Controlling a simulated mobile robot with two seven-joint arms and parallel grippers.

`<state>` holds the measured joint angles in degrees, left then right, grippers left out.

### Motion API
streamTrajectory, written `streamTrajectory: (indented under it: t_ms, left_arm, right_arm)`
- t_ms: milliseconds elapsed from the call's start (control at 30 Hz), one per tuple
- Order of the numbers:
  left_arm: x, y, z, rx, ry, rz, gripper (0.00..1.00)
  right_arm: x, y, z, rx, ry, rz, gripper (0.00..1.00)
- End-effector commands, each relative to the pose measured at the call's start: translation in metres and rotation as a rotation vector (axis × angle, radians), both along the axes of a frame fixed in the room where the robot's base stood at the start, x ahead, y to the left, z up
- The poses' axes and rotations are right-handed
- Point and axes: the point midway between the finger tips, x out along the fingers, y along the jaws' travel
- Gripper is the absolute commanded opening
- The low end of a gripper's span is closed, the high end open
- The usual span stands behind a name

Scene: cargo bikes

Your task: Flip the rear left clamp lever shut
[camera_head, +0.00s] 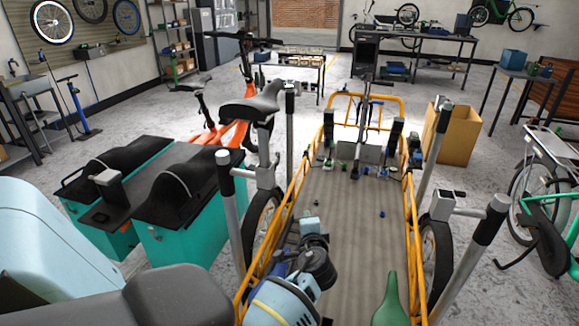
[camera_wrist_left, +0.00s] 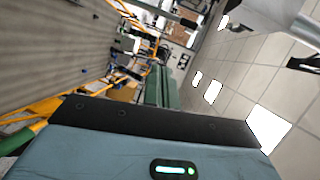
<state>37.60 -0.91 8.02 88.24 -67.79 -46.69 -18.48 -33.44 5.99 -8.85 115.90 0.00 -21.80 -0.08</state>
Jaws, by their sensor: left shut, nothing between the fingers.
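On the cargo bike's slatted bed (camera_head: 350,240), a grey block (camera_head: 358,152) stands near the front. Dark upright pieces flank it on the left (camera_head: 328,126) and right (camera_head: 396,134), with small dark and green fittings at their feet. I cannot tell which small part is the rear left clamp lever. My left gripper (camera_head: 309,228) is over the bed's left side, behind these fittings and apart from them. Its fingertips are hard to make out there. In the left wrist view, its green fingers (camera_wrist_left: 161,88) are together and empty.
Yellow rails (camera_head: 411,235) edge the bed. Grey posts with black tops stand at left (camera_head: 231,205) and right (camera_head: 474,254). A teal case (camera_head: 185,240) stands left, a cardboard box (camera_head: 455,135) right. The mid-bed is mostly clear.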

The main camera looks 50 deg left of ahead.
Motion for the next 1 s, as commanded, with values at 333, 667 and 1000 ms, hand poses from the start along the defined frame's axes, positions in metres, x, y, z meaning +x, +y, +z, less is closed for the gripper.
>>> streamTrajectory:
  t_ms: [333, 667, 1000]
  left_arm:
    - [0.04, 0.029, 0.08, 0.184, -0.018, 0.174, 0.0]
    - [0.044, 0.034, 0.098, 0.214, -0.021, 0.208, 0.0]
    - [0.044, 0.032, 0.097, 0.213, -0.022, 0.206, 0.0]
  right_arm:
    - [-0.002, 0.001, -0.016, 0.002, 0.008, 0.001, 0.51]
    - [0.001, 0.001, -0.017, 0.001, 0.003, 0.004, 0.51]
    - [0.001, 0.0, -0.018, 0.0, 0.004, 0.006, 0.51]
